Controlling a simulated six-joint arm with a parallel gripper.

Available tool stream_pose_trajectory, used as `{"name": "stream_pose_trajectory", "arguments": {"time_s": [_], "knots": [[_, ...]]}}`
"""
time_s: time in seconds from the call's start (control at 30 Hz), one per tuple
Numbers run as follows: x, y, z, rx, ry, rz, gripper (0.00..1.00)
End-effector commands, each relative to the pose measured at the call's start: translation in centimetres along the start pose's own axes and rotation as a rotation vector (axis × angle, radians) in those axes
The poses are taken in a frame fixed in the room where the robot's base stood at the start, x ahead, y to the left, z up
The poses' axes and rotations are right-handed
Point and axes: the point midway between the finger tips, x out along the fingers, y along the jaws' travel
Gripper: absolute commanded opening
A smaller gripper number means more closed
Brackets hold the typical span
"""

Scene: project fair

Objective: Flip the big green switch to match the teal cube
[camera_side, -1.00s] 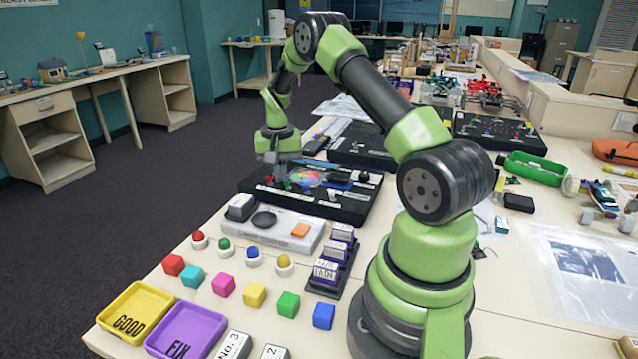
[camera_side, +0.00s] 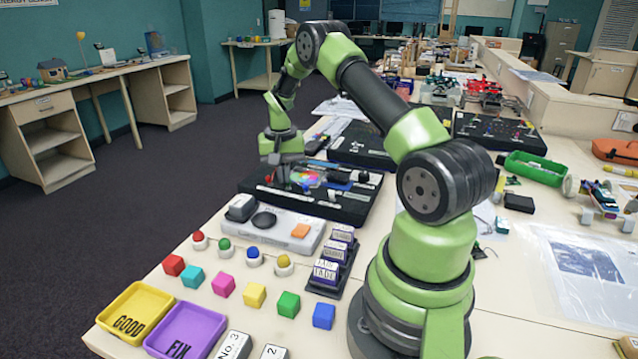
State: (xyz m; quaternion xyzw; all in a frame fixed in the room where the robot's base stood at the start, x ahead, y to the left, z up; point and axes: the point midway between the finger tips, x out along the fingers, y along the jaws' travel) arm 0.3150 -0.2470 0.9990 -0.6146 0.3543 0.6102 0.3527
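The teal cube (camera_side: 193,277) sits on the table in a row of coloured cubes, between the red and pink ones. My gripper (camera_side: 283,182) points down over the left part of a black control board (camera_side: 345,212) with a colourful disc (camera_side: 306,177). Its fingertips are small and dark here, and I cannot tell whether they are open or touching a control. I cannot make out a big green switch; the gripper hides part of the board.
A grey panel (camera_side: 285,228) with a black knob stands in front of the board. Several coloured buttons, a yellow tray (camera_side: 150,292) and a purple tray (camera_side: 205,318) are nearer. Purple-and-white blocks (camera_side: 327,274) stand right of the panel. More black boards lie behind.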

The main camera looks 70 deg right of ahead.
Motion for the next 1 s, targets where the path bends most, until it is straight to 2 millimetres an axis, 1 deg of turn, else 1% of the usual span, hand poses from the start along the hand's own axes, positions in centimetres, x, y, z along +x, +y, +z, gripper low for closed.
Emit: {"name": "stream_pose_trajectory", "arguments": {"time_s": [0.03,0.3,0.57,0.67,1.0], "knots": [[0.3,0.1,0.1,0.002,-0.01,0.003,0.0],[0.4,0.5,-0.3,0.002,-0.015,0.003,0.0],[0.3,0.5,-0.3,0.002,-0.017,0.004,0.0],[-0.3,0.4,-0.3,0.002,-0.015,0.003,0.0],[-3.3,0.3,-0.3,0.0,-0.008,0.001,0.0]]}}
